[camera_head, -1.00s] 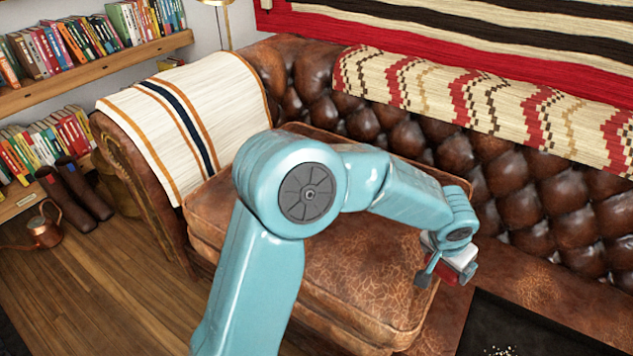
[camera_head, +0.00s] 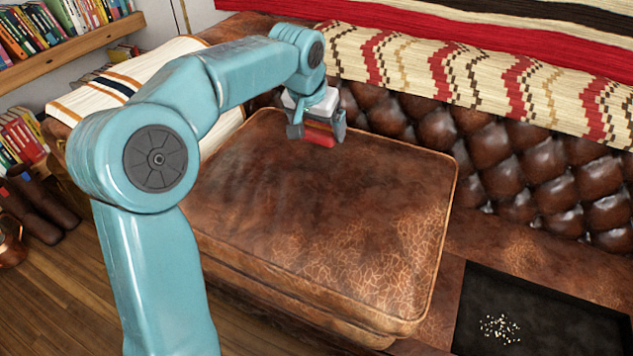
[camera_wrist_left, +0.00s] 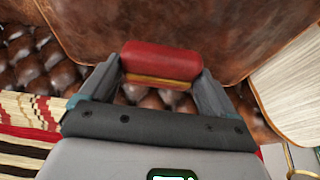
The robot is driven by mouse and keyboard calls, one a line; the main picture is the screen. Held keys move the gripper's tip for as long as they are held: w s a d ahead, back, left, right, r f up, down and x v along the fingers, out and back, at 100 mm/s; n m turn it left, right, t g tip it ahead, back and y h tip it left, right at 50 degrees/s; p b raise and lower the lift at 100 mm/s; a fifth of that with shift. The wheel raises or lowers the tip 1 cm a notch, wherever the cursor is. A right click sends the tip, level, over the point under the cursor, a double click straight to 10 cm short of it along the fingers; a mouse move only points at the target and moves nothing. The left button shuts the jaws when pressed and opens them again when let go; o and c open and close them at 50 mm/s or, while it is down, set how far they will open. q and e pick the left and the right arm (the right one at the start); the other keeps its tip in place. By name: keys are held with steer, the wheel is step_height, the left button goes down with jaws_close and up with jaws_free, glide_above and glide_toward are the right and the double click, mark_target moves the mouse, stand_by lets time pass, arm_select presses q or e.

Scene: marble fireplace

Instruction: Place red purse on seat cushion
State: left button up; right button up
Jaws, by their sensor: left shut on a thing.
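The red purse (camera_head: 319,137) is small, with a yellow-brown band that shows in the left wrist view (camera_wrist_left: 160,64). My left gripper (camera_head: 316,132) is shut on it, with one finger at each end of the purse. The gripper holds it over the back edge of the brown leather seat cushion (camera_head: 330,220), close to the tufted backrest. I cannot tell whether the purse touches the cushion. The cushion also shows in the left wrist view (camera_wrist_left: 190,25), beyond the purse. My right gripper is not in view.
The tufted sofa back (camera_head: 510,160) with a patterned blanket (camera_head: 480,75) rises behind the cushion. A striped throw (camera_head: 95,98) covers the sofa arm at left. A dark tray (camera_head: 540,315) with small pale bits lies at right. The cushion top is clear.

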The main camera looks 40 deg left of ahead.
arm_select(q)
step_height(320, 180, down, 19)
steer(key=b, duration=0.7)
steer(key=shift+r, duration=0.35)
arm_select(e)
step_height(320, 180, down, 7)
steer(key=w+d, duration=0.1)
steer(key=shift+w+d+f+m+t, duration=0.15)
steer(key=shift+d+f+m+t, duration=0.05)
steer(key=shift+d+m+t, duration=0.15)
